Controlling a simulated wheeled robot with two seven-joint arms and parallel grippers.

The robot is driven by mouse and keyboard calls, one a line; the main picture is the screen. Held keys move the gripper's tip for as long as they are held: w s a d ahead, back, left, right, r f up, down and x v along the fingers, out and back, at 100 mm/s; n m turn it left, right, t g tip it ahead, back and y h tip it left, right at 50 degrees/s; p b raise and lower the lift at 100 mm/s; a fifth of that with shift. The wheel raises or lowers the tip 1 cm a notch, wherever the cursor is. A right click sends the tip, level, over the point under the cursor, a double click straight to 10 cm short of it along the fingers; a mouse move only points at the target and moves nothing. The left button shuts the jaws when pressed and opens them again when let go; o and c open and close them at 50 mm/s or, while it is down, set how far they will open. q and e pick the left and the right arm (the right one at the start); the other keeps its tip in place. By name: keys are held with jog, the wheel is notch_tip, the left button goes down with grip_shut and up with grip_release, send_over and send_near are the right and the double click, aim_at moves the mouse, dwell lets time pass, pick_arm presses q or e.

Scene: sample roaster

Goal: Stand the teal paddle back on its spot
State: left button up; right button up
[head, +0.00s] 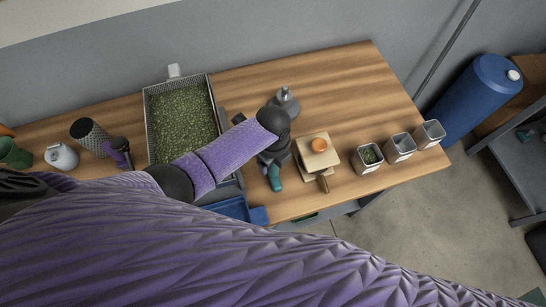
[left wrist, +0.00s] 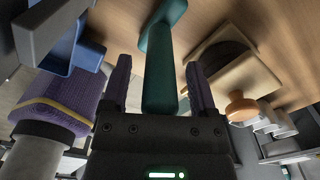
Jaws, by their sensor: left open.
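The teal paddle (head: 275,179) is near the front edge of the wooden table, partly hidden under my left gripper in the head view. My left gripper (head: 271,159) is over its near part. In the left wrist view the paddle (left wrist: 158,60) lies between the two purple fingers of my open left gripper (left wrist: 158,90), with a gap visible on both sides. Its broader end is at the top of that view. I cannot tell whether it stands or lies, and I cannot make out its spot.
A pale wooden block with an orange knob (head: 319,145) stands just right of the paddle. Several small containers, one with green contents (head: 368,155), line the right. A large tray of green beans (head: 152,110) and a blue tray (head: 257,216) are left. The table's back right is clear.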

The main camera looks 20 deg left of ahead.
pick_arm(q)
jog(key=shift+r, duration=0.35)
notch_tip(320, 180, up, 11)
jog(key=p, duration=0.4)
jog(key=shift+r, duration=0.3)
jog(key=shift+p, duration=0.3)
